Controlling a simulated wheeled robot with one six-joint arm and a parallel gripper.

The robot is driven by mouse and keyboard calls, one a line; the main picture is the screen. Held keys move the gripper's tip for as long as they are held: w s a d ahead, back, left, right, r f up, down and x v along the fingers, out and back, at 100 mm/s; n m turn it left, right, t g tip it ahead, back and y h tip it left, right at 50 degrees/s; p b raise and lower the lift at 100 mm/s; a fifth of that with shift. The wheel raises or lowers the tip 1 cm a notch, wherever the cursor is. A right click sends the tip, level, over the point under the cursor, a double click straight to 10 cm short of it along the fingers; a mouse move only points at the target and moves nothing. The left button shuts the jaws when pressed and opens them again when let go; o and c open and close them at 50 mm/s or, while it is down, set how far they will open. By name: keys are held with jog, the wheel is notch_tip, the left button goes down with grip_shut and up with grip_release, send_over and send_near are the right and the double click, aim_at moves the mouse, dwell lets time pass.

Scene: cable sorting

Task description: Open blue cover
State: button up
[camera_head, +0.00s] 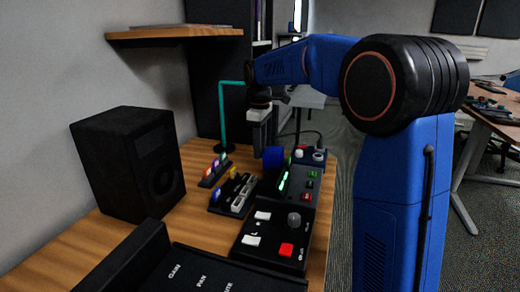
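A small blue piece (273,157), which looks like the blue cover, stands at the back left of a dark control panel on the wooden desk. Its hinge and exact lid position are too small to tell. My gripper (259,135) points down from the end of my blue arm, above and slightly left of the blue piece in the picture. Light grey finger parts show below the dark wrist. I cannot tell whether the fingers are apart or touch anything.
Control panels with white, red and green buttons (286,250) line the desk (80,245). A black speaker (130,165) stands left, a teal bent stand (221,115) behind. A wooden shelf (180,32) hangs above. A black labelled panel (190,275) fills the front.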

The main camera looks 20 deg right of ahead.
aim_at(269, 150)
jog(key=shift+f, duration=0.3)
grip_shut()
jog(key=shift+s+d+r+t+y, duration=0.25)
jog(key=shift+d+r+t+y, duration=0.05)
jog(key=shift+d+r+y, duration=0.2)
jog(key=shift+s+d+r, duration=0.15)
jog(key=shift+r, duration=0.1)
grip_release()
notch_tip(269, 150, up, 17)
jog(key=s+d, duration=0.1)
jog(key=shift+d+r, duration=0.15)
jog(key=shift+d, duration=0.15)
